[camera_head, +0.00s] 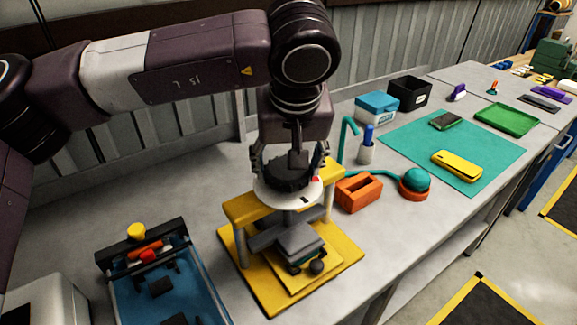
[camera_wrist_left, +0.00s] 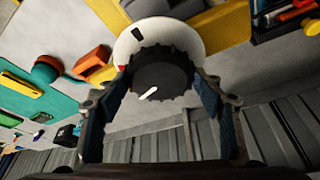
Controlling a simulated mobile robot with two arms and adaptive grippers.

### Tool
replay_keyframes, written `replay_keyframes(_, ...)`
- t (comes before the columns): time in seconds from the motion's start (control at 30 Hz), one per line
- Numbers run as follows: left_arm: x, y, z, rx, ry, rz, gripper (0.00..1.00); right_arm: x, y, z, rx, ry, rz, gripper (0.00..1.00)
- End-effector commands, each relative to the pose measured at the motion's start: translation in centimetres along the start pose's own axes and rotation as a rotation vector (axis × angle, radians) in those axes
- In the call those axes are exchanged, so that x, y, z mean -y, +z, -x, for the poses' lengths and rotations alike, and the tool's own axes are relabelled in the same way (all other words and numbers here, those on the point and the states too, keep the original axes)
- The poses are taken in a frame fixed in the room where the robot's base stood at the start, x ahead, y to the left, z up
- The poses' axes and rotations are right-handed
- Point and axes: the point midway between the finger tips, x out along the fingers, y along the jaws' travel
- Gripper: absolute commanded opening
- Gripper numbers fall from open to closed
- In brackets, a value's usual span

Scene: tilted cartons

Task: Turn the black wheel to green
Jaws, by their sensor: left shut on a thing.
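The black wheel (camera_head: 287,179) is a ribbed knob on a white round dial (camera_head: 285,198), on top of a yellow stand (camera_head: 240,212). My left gripper (camera_head: 289,172) comes down from above with its fingers on either side of the wheel, shut on it. In the left wrist view the wheel (camera_wrist_left: 163,72) sits between the fingers and has a white pointer line toward the lower left. The dial there (camera_wrist_left: 185,32) shows a red mark at its left edge and a black mark at the upper left. I see no green mark; part of the dial is hidden. My right gripper is not in view.
An orange block (camera_head: 358,193) and a teal ball on an orange base (camera_head: 415,180) stand right of the stand. A blue tray (camera_head: 207,279) with small parts is at the left. A teal mat (camera_head: 492,150) holds a yellow case (camera_head: 456,165). Wall panels stand behind.

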Motion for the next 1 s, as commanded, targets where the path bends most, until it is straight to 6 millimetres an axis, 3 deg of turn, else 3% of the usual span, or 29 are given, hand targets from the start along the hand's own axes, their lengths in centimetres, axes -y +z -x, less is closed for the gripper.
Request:
replay_keyframes(0.4,0.0,0.1,-0.1,0.004,0.002,-0.008,0.37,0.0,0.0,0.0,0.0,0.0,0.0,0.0)
replay_keyframes(0.43,0.0,0.1,-0.1,0.004,0.002,-0.007,0.63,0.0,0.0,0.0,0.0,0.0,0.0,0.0)
replay_keyframes(0.57,0.0,0.1,-0.1,0.003,0.002,-0.007,0.78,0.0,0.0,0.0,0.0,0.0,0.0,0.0)
replay_keyframes(0.87,0.0,0.0,0.1,0.001,0.002,-0.006,0.79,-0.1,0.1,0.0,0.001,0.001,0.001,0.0)
replay_keyframes(1.0,0.0,-0.1,1.2,-0.002,0.002,-0.005,0.79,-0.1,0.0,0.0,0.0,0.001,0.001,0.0)
